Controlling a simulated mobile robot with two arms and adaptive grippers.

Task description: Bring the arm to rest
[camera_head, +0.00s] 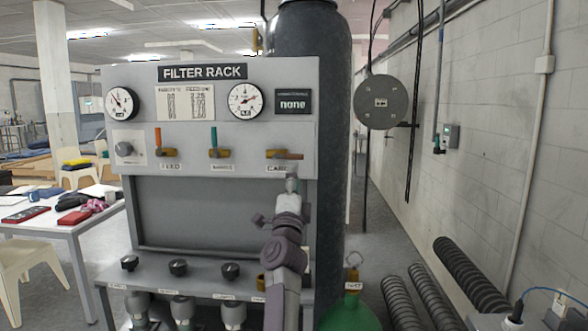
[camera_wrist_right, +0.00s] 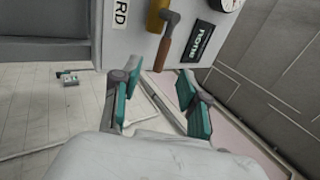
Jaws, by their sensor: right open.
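My right arm reaches up from the bottom of the head view. Its gripper (camera_head: 291,185) is just below the rightmost valve lever (camera_head: 290,156) on the grey filter rack panel (camera_head: 228,133). That lever has a brown handle lying horizontally to the right. In the right wrist view my right gripper (camera_wrist_right: 157,88) is open, with its two fingers spread and nothing between them. The lever's brown handle (camera_wrist_right: 167,43) is ahead of the fingertips, apart from them. My left gripper is not in view.
The rack carries an orange upright lever (camera_head: 158,139), a teal upright lever (camera_head: 213,136) and two gauges. Black knobs (camera_head: 178,268) line its lower shelf. A tall dark cylinder (camera_head: 335,120) stands behind. A green bottle (camera_head: 350,314) and ribbed hoses (camera_head: 432,294) are at the lower right.

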